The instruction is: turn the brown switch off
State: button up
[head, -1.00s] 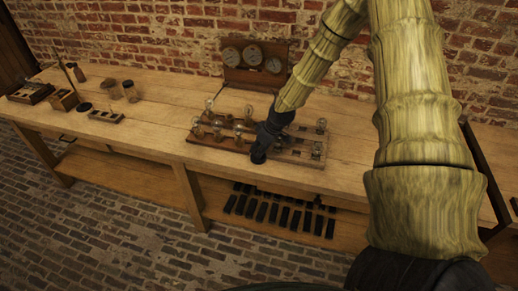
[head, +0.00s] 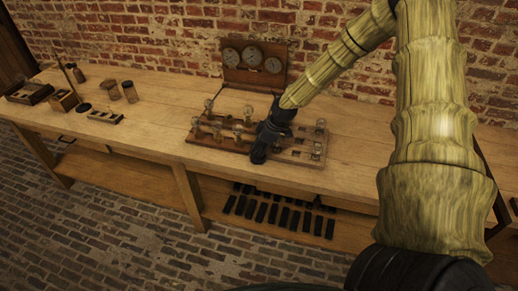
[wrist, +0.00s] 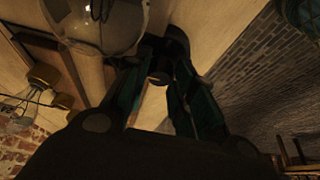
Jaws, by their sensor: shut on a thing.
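A wooden switch board (head: 288,155) lies on the bench, with several glass bulbs and brass knobs on its left half and small dark fittings on its right half. My gripper (head: 258,156) is at the front middle of this board. In the wrist view its fingers (wrist: 163,62) are closed in around a small knob with a tan round end (wrist: 158,79), which looks like the handle of the brown switch. The fingers and the gripper body hide most of the switch, and I cannot tell its lever position. A glass bulb (wrist: 105,22) is close beside the fingers.
A panel with three round gauges (head: 253,58) stands behind the board. Jars (head: 130,92) and small wooden boxes (head: 64,101) stand on the left of the bench. Dark blocks (head: 275,212) lie on the lower shelf. The bench between jars and board is clear.

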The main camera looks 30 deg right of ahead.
jog(key=shift+d, duration=0.1)
jog(key=o, duration=1)
jog(key=shift+r, duration=0.1)
jog(key=shift+v, duration=5.85)
